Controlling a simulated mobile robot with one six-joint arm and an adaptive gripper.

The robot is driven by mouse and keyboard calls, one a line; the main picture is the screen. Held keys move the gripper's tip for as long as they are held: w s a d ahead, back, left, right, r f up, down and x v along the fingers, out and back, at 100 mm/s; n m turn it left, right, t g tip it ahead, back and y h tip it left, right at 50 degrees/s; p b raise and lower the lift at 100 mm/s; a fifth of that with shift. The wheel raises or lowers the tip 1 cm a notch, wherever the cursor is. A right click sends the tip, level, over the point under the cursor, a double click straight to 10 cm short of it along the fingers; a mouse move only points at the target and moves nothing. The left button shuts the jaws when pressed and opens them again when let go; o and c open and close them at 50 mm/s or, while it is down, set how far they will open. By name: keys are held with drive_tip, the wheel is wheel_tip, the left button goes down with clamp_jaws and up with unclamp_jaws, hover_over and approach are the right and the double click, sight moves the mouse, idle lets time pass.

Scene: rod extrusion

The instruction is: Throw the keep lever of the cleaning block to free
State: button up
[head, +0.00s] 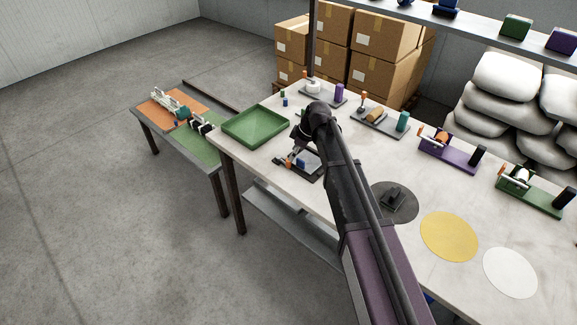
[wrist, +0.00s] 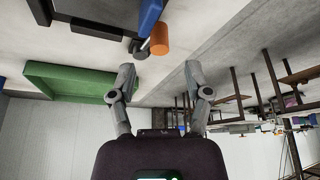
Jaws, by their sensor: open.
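A small fixture with a dark base plate (head: 313,174), a blue block (head: 301,163) and an orange-tipped lever (head: 291,161) sits near the table's left front edge; I take it for the cleaning block. In the wrist view, the orange lever knob (wrist: 160,40) stands on a short metallic stem beside the blue block (wrist: 150,14). My gripper (wrist: 159,72) is open and empty, its two fingers spread below the knob in the picture, not touching it. In the head view, my arm covers part of the fixture and most of my gripper.
A green tray (head: 256,125) lies left of the fixture; it also shows in the wrist view (wrist: 65,80). Several similar fixtures with orange knobs line the table's back, including a purple one (head: 449,155). A dark disc (head: 405,205) and a yellow disc (head: 449,237) lie right of my arm.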

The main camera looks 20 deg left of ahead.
drive_tip(key=shift+b+x, duration=2.2)
drive_tip(key=shift+x, duration=0.5)
drive_tip(key=shift+c, duration=0.2)
clamp_jaws()
